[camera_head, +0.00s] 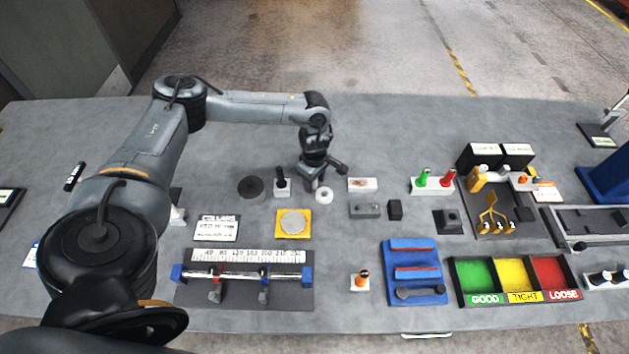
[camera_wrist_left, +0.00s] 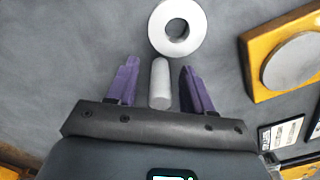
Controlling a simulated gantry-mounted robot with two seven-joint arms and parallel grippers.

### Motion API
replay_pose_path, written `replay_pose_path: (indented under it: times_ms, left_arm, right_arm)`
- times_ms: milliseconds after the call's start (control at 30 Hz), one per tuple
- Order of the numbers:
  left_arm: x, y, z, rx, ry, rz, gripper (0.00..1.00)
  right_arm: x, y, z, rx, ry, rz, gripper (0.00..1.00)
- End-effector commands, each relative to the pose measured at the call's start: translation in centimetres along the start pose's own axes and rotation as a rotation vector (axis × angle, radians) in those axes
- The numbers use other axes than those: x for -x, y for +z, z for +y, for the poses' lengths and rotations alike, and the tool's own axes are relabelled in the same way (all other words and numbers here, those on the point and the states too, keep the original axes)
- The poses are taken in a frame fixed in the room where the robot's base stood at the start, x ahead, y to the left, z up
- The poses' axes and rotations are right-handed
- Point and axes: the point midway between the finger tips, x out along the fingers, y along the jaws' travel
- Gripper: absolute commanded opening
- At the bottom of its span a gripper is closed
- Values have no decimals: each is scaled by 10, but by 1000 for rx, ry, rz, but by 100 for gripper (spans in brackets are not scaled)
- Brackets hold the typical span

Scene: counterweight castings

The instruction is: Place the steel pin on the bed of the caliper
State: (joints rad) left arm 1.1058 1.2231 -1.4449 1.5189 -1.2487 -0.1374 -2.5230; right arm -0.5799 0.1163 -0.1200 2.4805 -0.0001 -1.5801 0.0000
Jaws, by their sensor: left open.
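The steel pin (camera_wrist_left: 160,83) is a plain grey cylinder in the left wrist view, between the two purple fingers of my left gripper (camera_wrist_left: 158,88). The fingers are open, with a gap on each side of the pin. In the head view my left gripper (camera_head: 314,184) points down at the table's middle and the pin cannot be made out. What looks like the caliper (camera_head: 245,297) is a dark bed at the front left with a ruled scale, a rod between blue end blocks and two sliding jaws. My right gripper is not in view.
A white ring (camera_head: 323,196) lies close beside my left gripper. A blue tray (camera_head: 414,271) and coloured bins (camera_head: 515,281) stand right.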

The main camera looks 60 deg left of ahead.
Motion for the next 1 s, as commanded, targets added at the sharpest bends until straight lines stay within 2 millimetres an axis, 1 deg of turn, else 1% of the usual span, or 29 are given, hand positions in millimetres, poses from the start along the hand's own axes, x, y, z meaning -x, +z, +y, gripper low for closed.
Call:
replay_pose_path:
  times_ms: [33, 367, 767, 867, 1000]
  left_arm:
    - [0, 0, 0, 0, 0, 0, 51]
    - [0, 0, 0, 0, 0, 0, 1]
    - [2, 0, 0, 0, 1, -1, 0]
    - [6, 0, 0, 0, 1, -1, 0]
    - [17, 0, 1, 0, 2, -2, 0]
  right_arm:
    - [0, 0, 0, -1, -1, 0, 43]
    - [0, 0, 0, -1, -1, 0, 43]
    - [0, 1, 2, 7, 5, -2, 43]
    - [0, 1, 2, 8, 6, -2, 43]
    - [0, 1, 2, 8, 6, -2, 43]
